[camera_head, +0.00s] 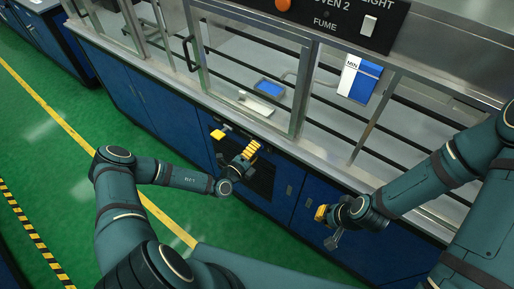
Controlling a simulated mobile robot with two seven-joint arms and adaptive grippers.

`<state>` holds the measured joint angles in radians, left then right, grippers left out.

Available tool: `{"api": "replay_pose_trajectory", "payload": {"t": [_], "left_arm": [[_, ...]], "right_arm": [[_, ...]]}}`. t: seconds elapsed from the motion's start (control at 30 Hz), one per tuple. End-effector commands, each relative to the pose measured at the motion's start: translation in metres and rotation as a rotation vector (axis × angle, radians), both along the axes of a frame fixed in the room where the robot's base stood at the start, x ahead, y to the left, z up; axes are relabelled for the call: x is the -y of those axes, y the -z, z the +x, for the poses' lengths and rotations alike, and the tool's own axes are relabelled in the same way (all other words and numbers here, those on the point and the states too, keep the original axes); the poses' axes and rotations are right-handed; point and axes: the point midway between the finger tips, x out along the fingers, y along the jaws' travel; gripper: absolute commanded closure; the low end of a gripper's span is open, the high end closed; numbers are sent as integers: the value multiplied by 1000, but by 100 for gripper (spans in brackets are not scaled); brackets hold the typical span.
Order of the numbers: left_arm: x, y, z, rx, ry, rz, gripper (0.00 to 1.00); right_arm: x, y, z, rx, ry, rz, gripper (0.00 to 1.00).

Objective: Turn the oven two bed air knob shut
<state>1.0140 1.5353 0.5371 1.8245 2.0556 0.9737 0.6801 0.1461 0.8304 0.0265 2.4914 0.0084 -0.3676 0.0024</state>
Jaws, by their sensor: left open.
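The oven two bed air knob cannot be clearly made out. A dark panel (264,178) is set in the blue cabinet front below the hood, partly hidden behind my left gripper. My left gripper (235,142) is in front of this panel with its yellow-padded fingers spread apart, and nothing shows between them. My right gripper (323,213) hangs in front of the blue cabinet doors further right. Its yellow pad shows, but the gap between its fingers does not. An orange knob (283,4) sits on the black "OVEN 2" panel (325,12) at the top.
The fume hood's glazed sashes (247,60) stand above a steel front ledge (185,93). Inside are a blue tray (270,87) and a pale flat item (257,107). A blue-and-white sign (359,79) hangs on the glass. Green floor (60,150) is open at left.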

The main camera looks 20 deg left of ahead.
Motion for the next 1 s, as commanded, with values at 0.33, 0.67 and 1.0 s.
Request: {"api": "replay_pose_trajectory", "payload": {"t": [0.33,0.67,1.0], "left_arm": [[-25,-4,-66,-1,-2,-1,37],[-34,-6,-94,2,-1,-1,37],[-35,-6,-94,2,-1,-1,37]], "right_arm": [[0,0,0,0,0,0,100],[0,0,0,0,0,0,100],[0,0,0,0,0,0,100]]}}
